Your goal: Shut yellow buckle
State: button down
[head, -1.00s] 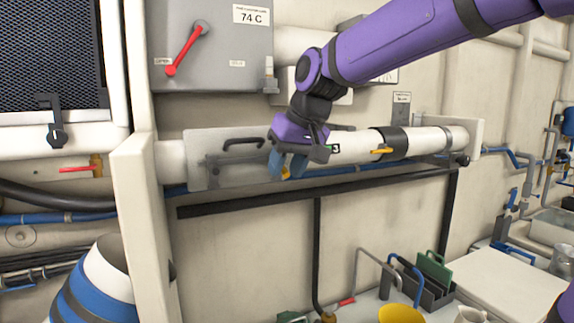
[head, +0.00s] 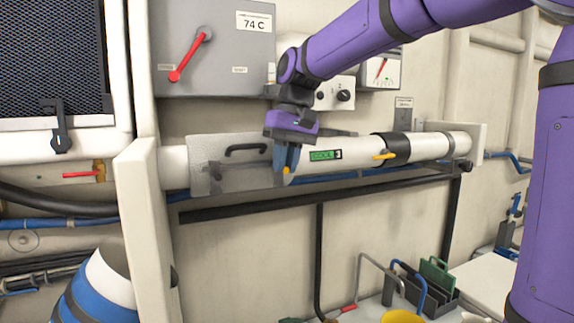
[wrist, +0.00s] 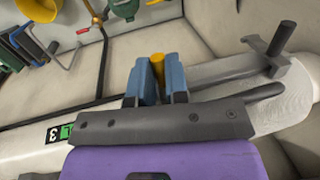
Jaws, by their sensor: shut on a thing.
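A yellow buckle piece (head: 287,170) sits at the right edge of the clear cover (head: 212,165) on the white pipe. My gripper (head: 285,160) reaches down to it from above with its blue fingers closed around it. In the wrist view, the yellow piece (wrist: 157,66) stands between the two blue fingertips (wrist: 159,82). The fingers and palm hide its base, so I cannot tell whether the buckle is latched.
A second yellow lever (head: 384,156) sticks out by the black collar (head: 391,147) to the right. A grey box with a red lever (head: 188,57) is above. A black rail (head: 255,203) runs below the pipe. Tools and a yellow bowl (head: 400,316) are at lower right.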

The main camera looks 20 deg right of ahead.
dwell(0.3)
jog(key=c, duration=1.1)
grip_release()
jog(key=shift+s+f+t, duration=0.2)
jog(key=shift+s+t, duration=0.3)
jog(key=shift+t, duration=0.4)
jog(key=s+r+t, duration=0.1)
jog(key=r, duration=0.2)
jog(key=s+d+r+t, duration=0.1)
jog(key=s+r, duration=0.1)
jog(key=r, duration=0.1)
jog(key=s+d+r, duration=0.1)
jog(key=s+r, duration=0.1)
jog(key=shift+d+r+t, duration=0.1)
jog(key=shift+r+t, duration=0.3)
